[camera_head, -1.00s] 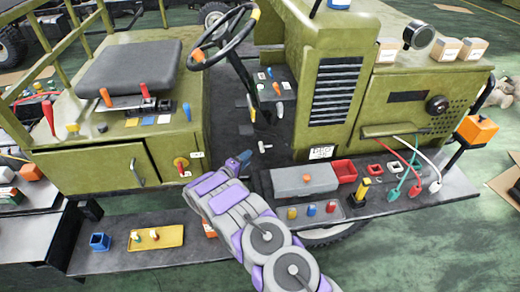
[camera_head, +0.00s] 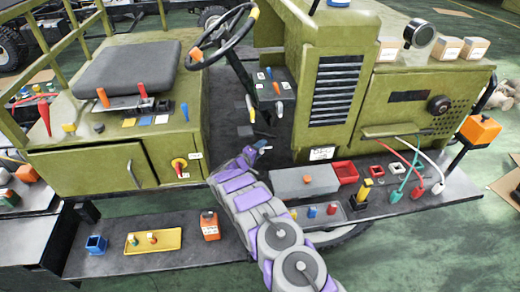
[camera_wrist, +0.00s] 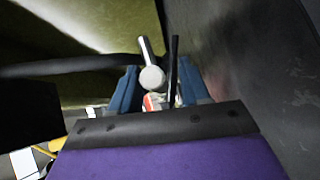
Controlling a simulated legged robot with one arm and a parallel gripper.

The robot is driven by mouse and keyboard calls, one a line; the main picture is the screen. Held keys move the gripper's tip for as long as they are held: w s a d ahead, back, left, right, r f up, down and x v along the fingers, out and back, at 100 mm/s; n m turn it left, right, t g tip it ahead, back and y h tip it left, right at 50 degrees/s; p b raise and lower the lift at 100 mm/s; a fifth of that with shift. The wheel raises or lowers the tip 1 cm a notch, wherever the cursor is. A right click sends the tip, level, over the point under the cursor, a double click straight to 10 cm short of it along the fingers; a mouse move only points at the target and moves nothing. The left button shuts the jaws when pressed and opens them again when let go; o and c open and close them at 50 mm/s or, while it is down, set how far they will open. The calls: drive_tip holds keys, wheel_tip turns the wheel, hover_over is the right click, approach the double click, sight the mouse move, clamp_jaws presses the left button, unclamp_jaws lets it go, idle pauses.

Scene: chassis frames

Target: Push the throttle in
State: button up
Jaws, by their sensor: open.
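Which control is the throttle I cannot tell for sure. In the wrist view a light grey lever with a round end (camera_wrist: 152,78) and a thin black rod (camera_wrist: 174,68) stand between or just beyond the blue fingers of my gripper (camera_wrist: 159,85). The fingers are apart, and I see no grip on either piece. In the head view my gripper (camera_head: 258,149) is in the footwell of the green vehicle, below the steering column. A pale lever with a yellow part (camera_head: 250,108) is just above it. The control box with small levers (camera_head: 274,90) is further up.
The steering wheel (camera_head: 222,38) is above the footwell. The seat base (camera_head: 95,160) is at left and the engine housing (camera_head: 345,75) at right. A grey box (camera_head: 300,181) sits on the running board close to my arm. A dark bar crosses the wrist view's left side.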

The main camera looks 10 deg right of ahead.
drive_tip(key=shift+d, duration=0.2)
drive_tip(key=c, duration=0.4)
drive_tip(key=shift+a, duration=0.2)
clamp_jaws()
drive_tip(key=d+p, duration=0.1)
drive_tip(key=d, duration=0.5)
drive_tip(key=shift+d, duration=0.2)
drive_tip(key=shift+o, duration=2)
unclamp_jaws()
drive_tip(key=shift+s+a+p, duration=0.1)
drive_tip(key=shift+a+p, duration=0.1)
drive_tip(key=shift+p, duration=0.1)
